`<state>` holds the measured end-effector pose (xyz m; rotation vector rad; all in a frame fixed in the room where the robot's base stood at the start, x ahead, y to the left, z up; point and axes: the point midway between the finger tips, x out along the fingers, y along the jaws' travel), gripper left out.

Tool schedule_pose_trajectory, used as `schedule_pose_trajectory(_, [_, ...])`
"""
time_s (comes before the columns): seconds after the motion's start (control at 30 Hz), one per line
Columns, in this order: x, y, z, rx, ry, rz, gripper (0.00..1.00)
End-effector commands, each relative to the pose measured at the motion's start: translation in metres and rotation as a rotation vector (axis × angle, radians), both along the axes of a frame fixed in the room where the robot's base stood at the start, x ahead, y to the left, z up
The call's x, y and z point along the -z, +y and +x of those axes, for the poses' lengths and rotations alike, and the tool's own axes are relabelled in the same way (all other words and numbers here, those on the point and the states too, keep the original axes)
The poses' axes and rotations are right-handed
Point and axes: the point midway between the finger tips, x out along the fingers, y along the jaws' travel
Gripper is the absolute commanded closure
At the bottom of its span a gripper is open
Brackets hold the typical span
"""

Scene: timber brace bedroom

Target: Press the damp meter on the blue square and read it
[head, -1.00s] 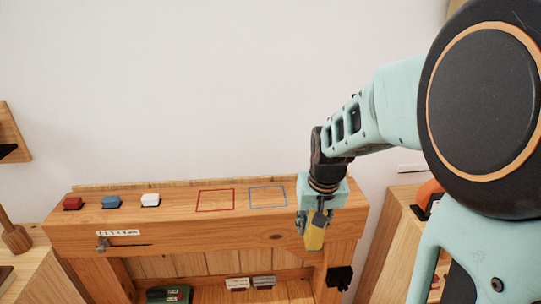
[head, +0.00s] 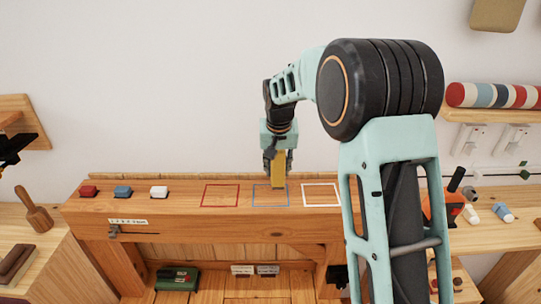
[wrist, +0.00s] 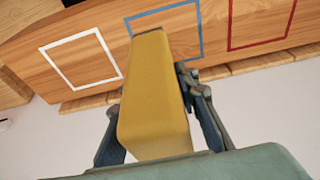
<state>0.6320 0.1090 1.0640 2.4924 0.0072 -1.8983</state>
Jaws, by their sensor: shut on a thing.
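The yellow damp meter (head: 280,168) is held upright in my gripper (head: 274,160), over the beam top. Its lower end overlaps the right back part of the blue square outline (head: 271,206). I cannot tell whether it touches the wood. In the wrist view the yellow meter (wrist: 155,95) fills the middle, between the fingers of my gripper (wrist: 152,105). Its far end lies against the blue outline (wrist: 201,36), covering part of it. No reading shows on the faces in view.
A red square (head: 219,206) lies left of the blue one and a white square (head: 321,206) right.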

Motion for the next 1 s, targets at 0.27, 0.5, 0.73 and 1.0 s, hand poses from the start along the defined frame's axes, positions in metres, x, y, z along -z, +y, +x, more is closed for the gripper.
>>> schedule_pose_trajectory(0.27, [-0.003,0.020,0.020,0.006,-0.002,0.003,1.00])
schedule_pose_trajectory(0.5, [0.010,0.021,0.020,0.006,-0.002,0.003,1.00])
schedule_pose_trajectory(0.73, [0.034,0.021,0.020,0.005,-0.002,0.004,1.00])
schedule_pose_trajectory(1.0, [0.056,0.021,0.020,0.006,-0.002,0.003,1.00])
